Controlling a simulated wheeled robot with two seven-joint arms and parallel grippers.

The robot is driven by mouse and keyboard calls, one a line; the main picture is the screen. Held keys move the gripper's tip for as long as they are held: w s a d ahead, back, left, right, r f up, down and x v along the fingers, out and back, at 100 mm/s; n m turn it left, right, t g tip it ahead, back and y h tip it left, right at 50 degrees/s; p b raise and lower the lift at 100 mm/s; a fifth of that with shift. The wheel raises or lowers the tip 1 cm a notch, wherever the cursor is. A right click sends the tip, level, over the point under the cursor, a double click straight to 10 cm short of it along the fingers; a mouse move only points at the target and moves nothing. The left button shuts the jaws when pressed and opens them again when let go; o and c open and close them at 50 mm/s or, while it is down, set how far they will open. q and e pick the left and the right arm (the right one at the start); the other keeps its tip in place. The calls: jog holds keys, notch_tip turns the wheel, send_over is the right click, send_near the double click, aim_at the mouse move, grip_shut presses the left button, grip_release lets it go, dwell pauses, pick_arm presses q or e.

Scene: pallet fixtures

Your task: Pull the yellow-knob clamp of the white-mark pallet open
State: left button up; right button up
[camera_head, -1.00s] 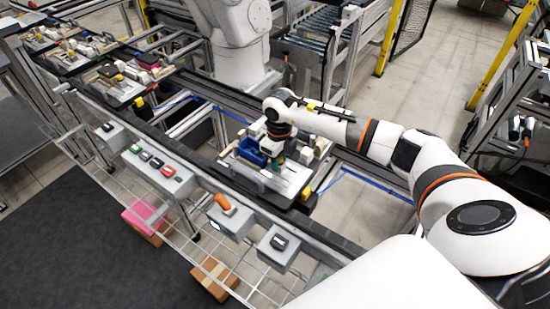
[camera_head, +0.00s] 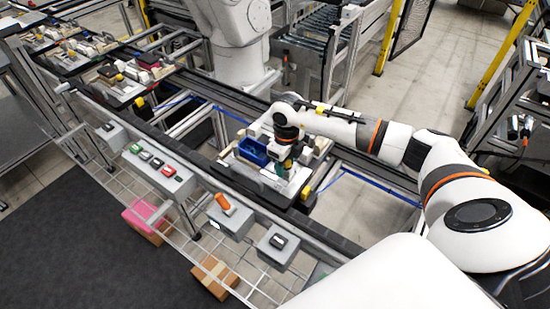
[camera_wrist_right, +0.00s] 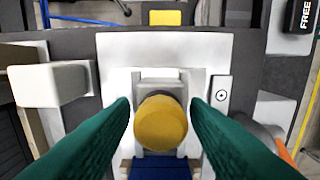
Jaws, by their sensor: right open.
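The clamp's yellow knob (camera_wrist_right: 161,123) shows in the middle of the right wrist view, on a grey-white mount, with a blue part below it. My right gripper (camera_wrist_right: 165,115) is open, with one green finger on each side of the knob. Narrow gaps appear between the fingers and the knob. In the head view my right gripper (camera_head: 282,168) points down at the near pallet (camera_head: 262,178), beside a blue block (camera_head: 252,152). The arm hides the knob there. My left gripper is out of view.
Light blocks (camera_wrist_right: 50,85) flank the knob in the wrist view. More loaded pallets (camera_head: 120,80) stand at the upper left.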

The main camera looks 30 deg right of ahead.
jog(key=shift+r, duration=0.1)
jog(key=shift+r+p, duration=2.45)
jog(key=shift+r, duration=1.55)
jog(key=shift+f, duration=0.1)
